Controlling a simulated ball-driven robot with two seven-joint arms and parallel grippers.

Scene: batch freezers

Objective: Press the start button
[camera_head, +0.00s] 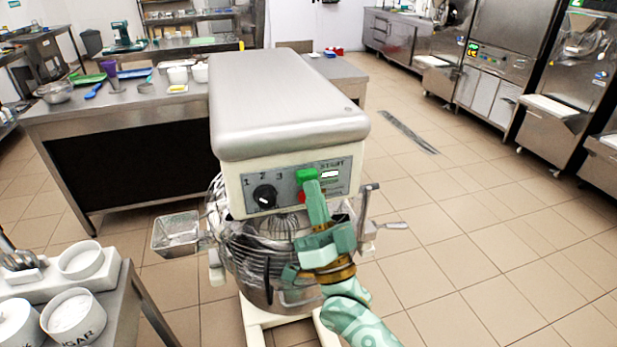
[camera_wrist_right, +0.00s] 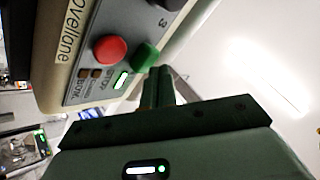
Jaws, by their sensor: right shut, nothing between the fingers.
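The start button is a green button (camera_head: 306,174) on the grey control panel of a white mixer (camera_head: 285,100), under the word START. It also shows in the wrist view as a green knob (camera_wrist_right: 146,54), beside a red stop button (camera_wrist_right: 110,48). My right gripper (camera_head: 312,187) is shut and empty, its fingers pointing up at the panel. Its fingertips (camera_wrist_right: 159,72) are right at the green button's edge; I cannot tell whether they touch it. The fingers partly hide the red button in the head view. My left gripper is not in view.
A black dial (camera_head: 265,195) sits left of the button. A wire guard and bowl (camera_head: 265,255) are below the panel, with a metal tray (camera_head: 176,234) at the left. A lever (camera_head: 385,225) sticks out right. Tiled floor (camera_head: 480,240) is clear to the right.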

